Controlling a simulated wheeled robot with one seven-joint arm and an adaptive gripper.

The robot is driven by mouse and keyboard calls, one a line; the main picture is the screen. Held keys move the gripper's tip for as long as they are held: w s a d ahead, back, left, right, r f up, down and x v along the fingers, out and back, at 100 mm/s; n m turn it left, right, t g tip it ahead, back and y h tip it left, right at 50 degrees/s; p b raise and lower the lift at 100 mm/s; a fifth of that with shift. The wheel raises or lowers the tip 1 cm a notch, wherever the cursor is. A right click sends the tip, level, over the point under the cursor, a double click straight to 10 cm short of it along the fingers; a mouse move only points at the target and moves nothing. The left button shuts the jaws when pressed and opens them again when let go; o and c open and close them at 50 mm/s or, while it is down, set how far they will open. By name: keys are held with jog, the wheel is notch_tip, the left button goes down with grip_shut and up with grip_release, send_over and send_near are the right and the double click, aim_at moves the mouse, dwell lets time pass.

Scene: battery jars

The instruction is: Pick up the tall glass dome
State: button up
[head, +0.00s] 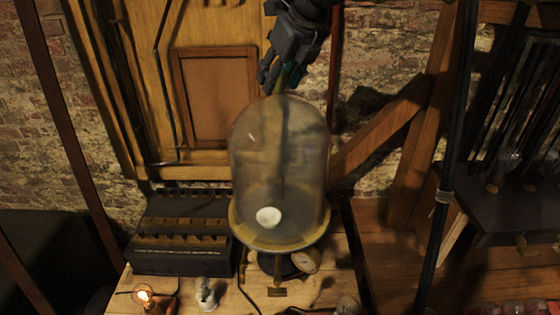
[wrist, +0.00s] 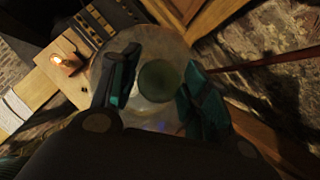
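The tall glass dome (head: 280,160) stands upright on a round base on the wooden table, with a pale round object visible through its lower part. My gripper (head: 280,82) is just above the top of the dome, pointing down. In the wrist view, my gripper (wrist: 157,75) has its two fingers spread apart. The dome (wrist: 150,115) lies beyond them, with a dark greenish disc, perhaps its top, showing between the fingers. I cannot tell whether either finger touches the glass.
A dark box with rows of fittings (head: 180,255) stands close left of the dome. A lit bulb (head: 144,294) and a small white fitting (head: 206,294) are at the front left. A wooden brace (head: 385,120) rises to the right. A wooden panel (head: 215,95) stands behind.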

jog(key=shift+s, duration=0.1)
jog(key=c, duration=0.3)
jog(key=shift+f, duration=0.1)
grip_shut()
jog(key=shift+w, duration=0.2)
jog(key=shift+r, duration=0.2)
